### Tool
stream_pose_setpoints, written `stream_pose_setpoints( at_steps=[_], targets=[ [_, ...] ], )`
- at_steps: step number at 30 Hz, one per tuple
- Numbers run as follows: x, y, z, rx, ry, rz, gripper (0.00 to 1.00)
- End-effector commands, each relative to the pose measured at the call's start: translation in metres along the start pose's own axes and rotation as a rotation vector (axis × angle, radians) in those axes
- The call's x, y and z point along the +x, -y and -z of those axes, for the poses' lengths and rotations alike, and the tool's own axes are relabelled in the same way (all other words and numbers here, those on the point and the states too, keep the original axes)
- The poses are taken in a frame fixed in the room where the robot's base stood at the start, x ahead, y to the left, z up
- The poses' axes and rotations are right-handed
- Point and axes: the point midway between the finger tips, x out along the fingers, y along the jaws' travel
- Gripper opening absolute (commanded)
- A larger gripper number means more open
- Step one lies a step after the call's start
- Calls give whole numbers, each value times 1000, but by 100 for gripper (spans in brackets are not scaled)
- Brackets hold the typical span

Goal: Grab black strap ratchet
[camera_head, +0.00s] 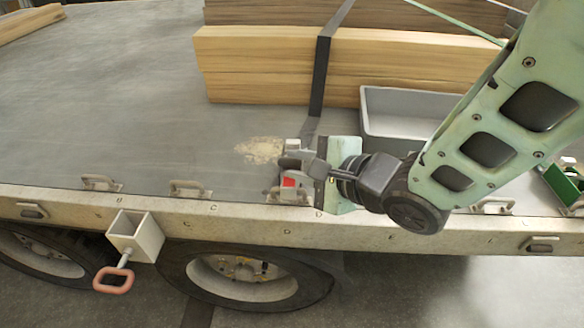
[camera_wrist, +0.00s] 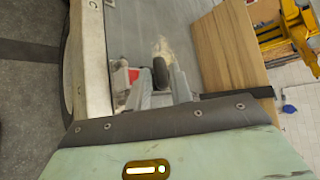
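The black strap (camera_head: 320,70) runs down over the stacked timber to the trailer bed. Its grey ratchet (camera_head: 290,190), with a red patch, sits near the bed's side edge, partly hidden by my gripper (camera_head: 297,164). In the wrist view my gripper (camera_wrist: 160,82) points down at the ratchet with its two grey fingers apart. A dark rounded part of the ratchet (camera_wrist: 160,72) shows between the fingertips. The red patch is just left of the fingers there. I see no clear grip, and any contact is hard to make out.
A grey open bin (camera_head: 385,133) stands on the bed right of the strap, behind my arm. The timber stack (camera_head: 260,65) is behind. Metal handles (camera_head: 188,189) line the trailer edge. The bed to the left is clear.

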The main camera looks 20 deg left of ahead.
Motion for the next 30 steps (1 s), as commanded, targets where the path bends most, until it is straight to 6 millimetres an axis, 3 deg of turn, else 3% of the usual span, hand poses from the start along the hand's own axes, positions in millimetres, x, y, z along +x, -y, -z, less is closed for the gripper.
stream_pose_setpoints(
  at_steps=[3,9,16,17,19,30],
  targets=[
    [19,-3,-4,-4,4,-2,22],
    [38,-2,-3,-3,1,0,22],
    [40,-1,-3,0,1,0,22],
    [39,-1,-3,-1,1,0,19],
    [39,-1,-3,-1,1,0,0],
    [38,2,-4,-1,2,3,0]
  ],
)
